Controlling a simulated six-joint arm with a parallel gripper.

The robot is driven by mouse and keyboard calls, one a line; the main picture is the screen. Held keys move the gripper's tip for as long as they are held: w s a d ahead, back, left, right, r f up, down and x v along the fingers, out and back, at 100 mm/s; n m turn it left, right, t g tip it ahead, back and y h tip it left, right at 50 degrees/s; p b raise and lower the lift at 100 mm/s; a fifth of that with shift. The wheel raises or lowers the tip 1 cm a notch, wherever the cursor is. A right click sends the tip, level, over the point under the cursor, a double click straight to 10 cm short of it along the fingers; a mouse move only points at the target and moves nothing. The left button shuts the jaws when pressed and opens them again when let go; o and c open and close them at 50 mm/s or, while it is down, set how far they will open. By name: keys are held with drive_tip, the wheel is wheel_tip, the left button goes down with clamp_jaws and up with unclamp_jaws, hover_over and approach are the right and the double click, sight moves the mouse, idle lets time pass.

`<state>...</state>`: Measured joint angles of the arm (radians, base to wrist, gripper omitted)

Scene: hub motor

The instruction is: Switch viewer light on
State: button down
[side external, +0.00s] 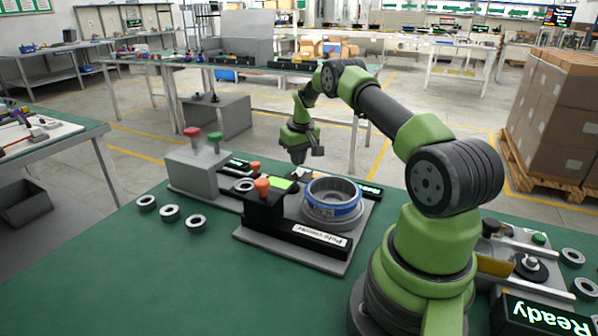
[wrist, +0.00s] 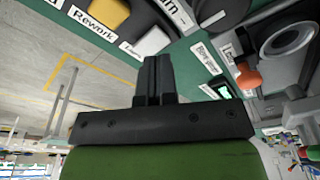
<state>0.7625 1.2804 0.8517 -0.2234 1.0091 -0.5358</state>
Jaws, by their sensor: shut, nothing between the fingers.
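The viewer station is a black block (side external: 266,212) with a label at its front, apparently "Pole viewer", on a grey plate. An orange knob (side external: 262,186) tops it, next to a lit green panel (side external: 281,184). A second orange knob (side external: 254,167) stands behind. I cannot tell which part is the light switch. One orange knob (wrist: 246,76) and a small green-lit display (wrist: 222,90) show right of the fingers in the wrist view. My gripper (side external: 297,160) is beyond the station, pointing down, shut and empty. Its fingers (wrist: 154,78) are together, apart from the knob.
A blue-banded round housing (side external: 333,198) sits right of the viewer. A grey box (side external: 192,172) with red and green buttons stands at left. Several rings (side external: 169,213) lie on the green table (side external: 150,280). A "Ready" display (side external: 545,318) is at right. The table's front left is clear.

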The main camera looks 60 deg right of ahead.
drive_tip(key=shift+r, duration=2.1)
drive_tip(key=s+a+r+n+t, duration=0.1)
drive_tip(key=a+r+t, duration=0.2)
drive_tip(key=a+r, duration=1.75)
drive_tip(key=s+a+t+y, duration=0.1)
drive_tip(key=s+a, duration=0.6)
drive_tip(key=s, duration=0.2)
drive_tip(key=s+a+r+n+t+y, duration=0.1)
drive_tip(key=s+a, duration=0.5)
drive_tip(key=s, duration=0.3)
drive_tip(key=shift+s+a+r+t+y, duration=0.25)
drive_tip(key=shift+a+t+y, duration=0.05)
drive_tip(key=shift+a+y, duration=0.1)
